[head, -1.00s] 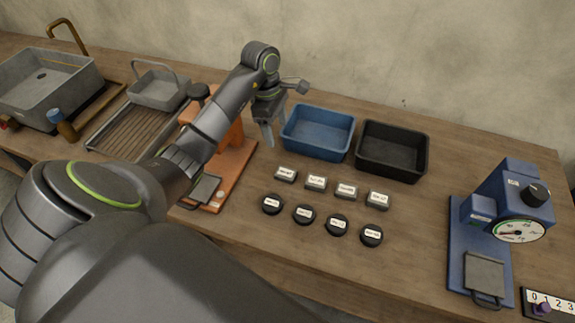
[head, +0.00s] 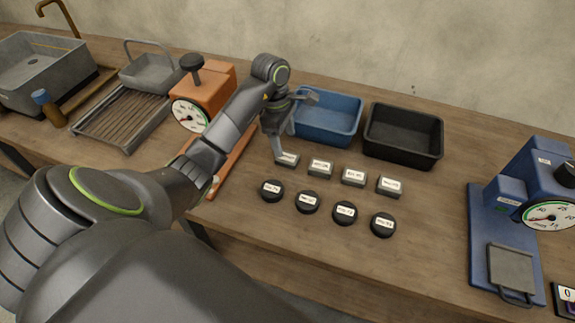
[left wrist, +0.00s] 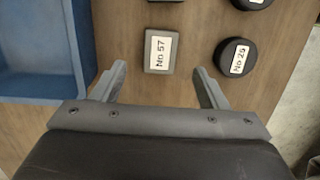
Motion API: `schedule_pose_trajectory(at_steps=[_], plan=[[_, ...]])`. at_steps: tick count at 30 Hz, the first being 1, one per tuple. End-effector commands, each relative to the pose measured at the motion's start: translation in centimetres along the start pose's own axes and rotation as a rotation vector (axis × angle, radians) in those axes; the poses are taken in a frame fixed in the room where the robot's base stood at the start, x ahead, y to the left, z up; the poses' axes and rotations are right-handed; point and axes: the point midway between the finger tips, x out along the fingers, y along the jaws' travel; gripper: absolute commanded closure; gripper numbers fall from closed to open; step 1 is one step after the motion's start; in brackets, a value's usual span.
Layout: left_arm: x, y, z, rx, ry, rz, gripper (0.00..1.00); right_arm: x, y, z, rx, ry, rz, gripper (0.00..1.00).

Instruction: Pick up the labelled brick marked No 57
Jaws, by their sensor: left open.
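The brick marked No 57 (left wrist: 160,52) is a grey block with a white label, lying on the table between and just ahead of my left gripper's fingertips in the left wrist view. In the head view the leftmost brick (head: 289,159) of the row appears to be the same one. My left gripper (left wrist: 160,74) is open and empty. In the head view my left gripper (head: 279,150) is over that brick, with a finger partly hiding it. My right gripper is not in view.
Other labelled bricks (head: 353,177) continue the row to the right. Black discs (head: 307,202) lie in front, including No 26 (left wrist: 235,57). A blue bin (head: 330,118) and black bin (head: 403,136) stand behind. An orange scale (head: 208,92) is left, a blue scale (head: 492,240) right.

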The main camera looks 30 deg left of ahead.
Motion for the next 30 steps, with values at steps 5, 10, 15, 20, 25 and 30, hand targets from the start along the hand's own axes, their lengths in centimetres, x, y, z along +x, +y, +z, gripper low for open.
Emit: schedule_pose_trajectory(at_steps=[5, 10, 15, 20, 25, 30], plan=[[1.2, 0.0, 0.0, 0.0, 0.001, 0.001, 0.33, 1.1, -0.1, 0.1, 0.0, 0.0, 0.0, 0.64], [2.0, 0.0, -0.1, 0.0, 0.0, 0.0, 0.33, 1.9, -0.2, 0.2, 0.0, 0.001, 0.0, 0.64], [3.9, 0.0, -0.1, 0.0, 0.0, 0.0, 0.33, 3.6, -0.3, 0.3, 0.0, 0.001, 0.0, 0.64], [5.7, -0.2, -0.1, -0.001, -0.001, -0.004, 0.33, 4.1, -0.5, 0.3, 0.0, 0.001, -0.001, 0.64], [6.2, -0.1, -0.1, 0.0, 0.0, 0.001, 0.33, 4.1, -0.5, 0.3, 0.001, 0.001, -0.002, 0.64], [6.2, -0.1, -0.1, 0.0, 0.001, 0.001, 0.38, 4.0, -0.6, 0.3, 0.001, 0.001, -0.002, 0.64]])
